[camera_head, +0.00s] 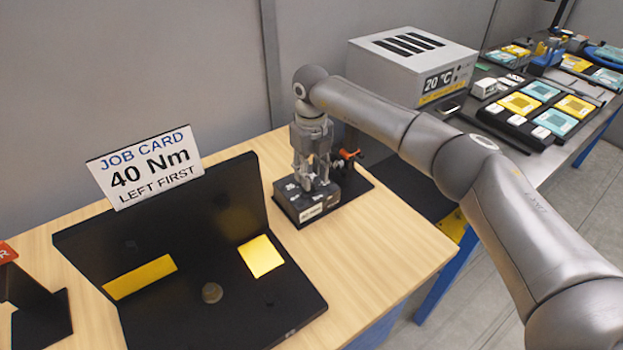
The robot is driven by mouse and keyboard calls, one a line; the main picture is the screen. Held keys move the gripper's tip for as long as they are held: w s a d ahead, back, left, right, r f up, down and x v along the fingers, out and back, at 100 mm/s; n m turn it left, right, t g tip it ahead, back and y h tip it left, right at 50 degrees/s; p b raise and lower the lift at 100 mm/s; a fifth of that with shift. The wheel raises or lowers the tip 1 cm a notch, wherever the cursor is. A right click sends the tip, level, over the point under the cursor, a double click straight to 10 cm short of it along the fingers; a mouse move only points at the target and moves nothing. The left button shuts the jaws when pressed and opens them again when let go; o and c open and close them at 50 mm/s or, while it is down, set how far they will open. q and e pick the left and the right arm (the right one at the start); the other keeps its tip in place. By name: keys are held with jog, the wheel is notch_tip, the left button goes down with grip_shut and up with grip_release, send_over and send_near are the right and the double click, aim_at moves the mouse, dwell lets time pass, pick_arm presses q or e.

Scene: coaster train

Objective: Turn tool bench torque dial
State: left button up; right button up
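My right gripper (315,182) comes in from the right and points straight down at the top of a dark box (309,213) with small white marks and a pale front label too small to read. This box seems to be the torque dial unit. The fingertips are at or just above its top. The dial itself is hidden by the fingers, and I cannot tell whether they are closed on it. A job card (147,166) at the left reads "40 Nm, LEFT FIRST". My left gripper is not in view.
A black fixture (160,322) with two yellow patches and a small round piece (212,293) stands on the wooden bench (372,250). An orange-and-black item (347,154) is right behind the gripper. A grey "20 °C" unit (398,75) and several trays stand on another table.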

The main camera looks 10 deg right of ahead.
aim_at(312, 183)
notch_tip(312, 183, up, 9)
jog(key=shift+r, duration=0.15)
jog(key=shift+d, duration=0.1)
dwell(0.3)
